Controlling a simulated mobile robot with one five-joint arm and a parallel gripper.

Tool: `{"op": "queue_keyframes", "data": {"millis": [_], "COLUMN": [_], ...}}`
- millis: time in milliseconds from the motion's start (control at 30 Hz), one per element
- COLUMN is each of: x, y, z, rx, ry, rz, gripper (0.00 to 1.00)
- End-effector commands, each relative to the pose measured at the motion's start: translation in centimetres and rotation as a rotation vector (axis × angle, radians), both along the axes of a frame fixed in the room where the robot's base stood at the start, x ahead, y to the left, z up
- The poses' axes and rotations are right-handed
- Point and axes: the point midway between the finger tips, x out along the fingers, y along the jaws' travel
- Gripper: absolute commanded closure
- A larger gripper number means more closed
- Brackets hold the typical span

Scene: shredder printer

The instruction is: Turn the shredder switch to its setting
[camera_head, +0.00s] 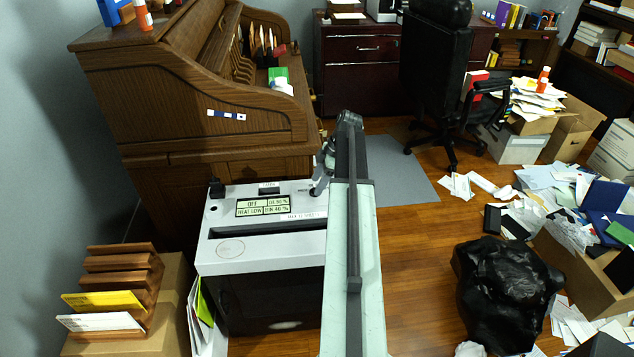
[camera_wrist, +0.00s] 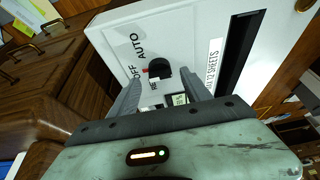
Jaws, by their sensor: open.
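The shredder (camera_head: 225,250) is a box with a light grey top, a dark front and a long dark slot, standing in front of the wooden desk. Its switch (camera_wrist: 160,72) is a small black knob in the wrist view, with OFF and AUTO lettering beside it and a small red mark at its edge. I cannot tell which setting it points to. My gripper (camera_wrist: 160,90) is open, its two grey fingers on either side of the switch; contact cannot be told. In the head view my gripper (camera_head: 322,178) is at the shredder's right end, and my arm hides the switch.
A roll-top desk (camera_head: 200,110) stands close behind the shredder. A wooden letter rack (camera_head: 125,270) on a cardboard box is to its left. A black bag (camera_head: 505,290) and scattered papers lie to the right. Some wooden floor between my arm and the bag is clear.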

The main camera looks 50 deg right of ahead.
Motion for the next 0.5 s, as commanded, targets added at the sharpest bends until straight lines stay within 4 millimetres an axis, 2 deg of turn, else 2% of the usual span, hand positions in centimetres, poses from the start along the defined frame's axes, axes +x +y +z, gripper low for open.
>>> {"op": "queue_keyframes", "data": {"millis": [33, 300, 500], "x": [-0.2, -1.3, -1.6], "y": [-0.2, -1.7, -2.0], "z": [1.4, 6.0, 6.2], "rx": [0.000, -0.001, -0.001], "ry": [0.000, -0.001, -0.001], "rz": [-0.001, 0.000, 0.000], "gripper": [0.44, 0.44, 0.44]}}
